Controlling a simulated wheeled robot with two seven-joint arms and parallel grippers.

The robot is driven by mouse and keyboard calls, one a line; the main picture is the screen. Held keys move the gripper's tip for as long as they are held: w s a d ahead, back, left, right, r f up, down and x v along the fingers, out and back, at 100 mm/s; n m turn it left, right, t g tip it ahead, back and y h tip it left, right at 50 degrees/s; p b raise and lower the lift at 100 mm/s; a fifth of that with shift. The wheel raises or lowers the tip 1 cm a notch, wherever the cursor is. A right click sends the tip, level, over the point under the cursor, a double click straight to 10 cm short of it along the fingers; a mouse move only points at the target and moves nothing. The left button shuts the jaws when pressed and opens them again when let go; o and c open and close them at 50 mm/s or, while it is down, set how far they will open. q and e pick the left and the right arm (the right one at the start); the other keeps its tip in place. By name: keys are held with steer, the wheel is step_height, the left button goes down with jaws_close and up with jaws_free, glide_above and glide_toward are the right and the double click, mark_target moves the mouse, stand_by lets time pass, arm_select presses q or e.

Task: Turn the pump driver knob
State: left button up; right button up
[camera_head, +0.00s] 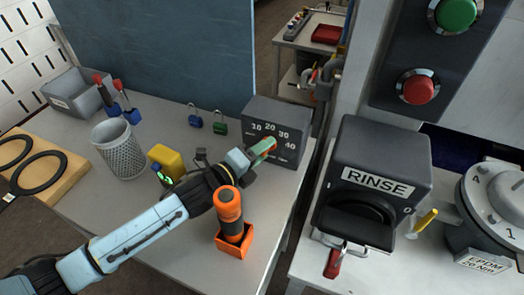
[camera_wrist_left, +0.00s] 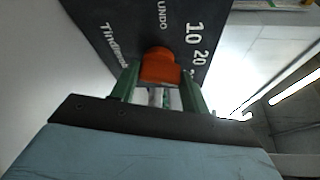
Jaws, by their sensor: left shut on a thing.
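The pump driver (camera_head: 283,112) is a dark box on the grey table, with a dial face marked 10 to 40. My left gripper (camera_head: 263,150) reaches its front face from the left. In the left wrist view the orange knob (camera_wrist_left: 160,66) sits on the dark face between the green fingers of my left gripper (camera_wrist_left: 160,92). The gripper is shut on the knob. The word UNDO and the numbers 10 and 20 show beside the knob. In the head view the fingers mostly hide the knob. My right gripper is not in view.
An orange-handled tool (camera_head: 229,207) stands in an orange holder close to my left forearm. A yellow object (camera_head: 168,160), a mesh cup (camera_head: 118,152) and blue (camera_head: 194,122) and green (camera_head: 220,128) padlocks stand nearby. The RINSE box (camera_head: 380,150) is at the right.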

arm_select(q)
steer(key=shift+f+n+t+h, duration=0.1)
steer(key=shift+n+t+h, duration=0.25)
steer(key=shift+n, duration=0.65)
steer(key=shift+a, duration=0.1)
steer(key=o, duration=1)
